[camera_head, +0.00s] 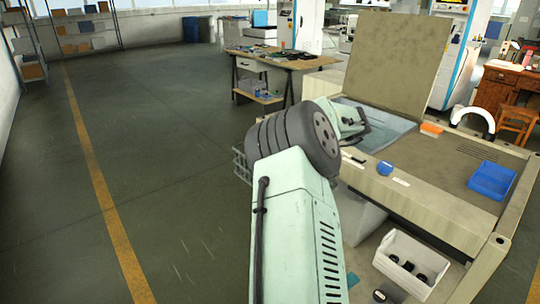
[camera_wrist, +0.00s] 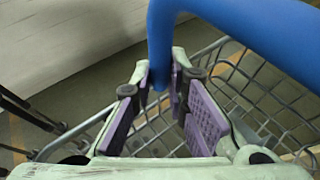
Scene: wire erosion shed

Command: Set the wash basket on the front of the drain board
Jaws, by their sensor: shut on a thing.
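My gripper (camera_wrist: 163,82) is shut on the thick blue handle of the wash basket in the wrist view. The basket's grey wire mesh (camera_wrist: 245,75) hangs below and around the fingers, with floor showing through it. In the head view only a corner of the basket's wire (camera_head: 240,165) shows, left of my arm and clear of the bench; my arm hides the rest of it and the fingers. The beige surface that looks like the drain board (camera_head: 450,165) lies right of my arm, beside a basin (camera_head: 385,132) with its lid raised.
A blue tray (camera_head: 491,180) and a small orange tray (camera_head: 431,128) sit on the beige surface. Small items lie along its front ledge. A white bin (camera_head: 440,262) with dark parts stands below in front. The raised lid (camera_head: 395,55) rises behind. Open floor (camera_head: 180,160) lies left.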

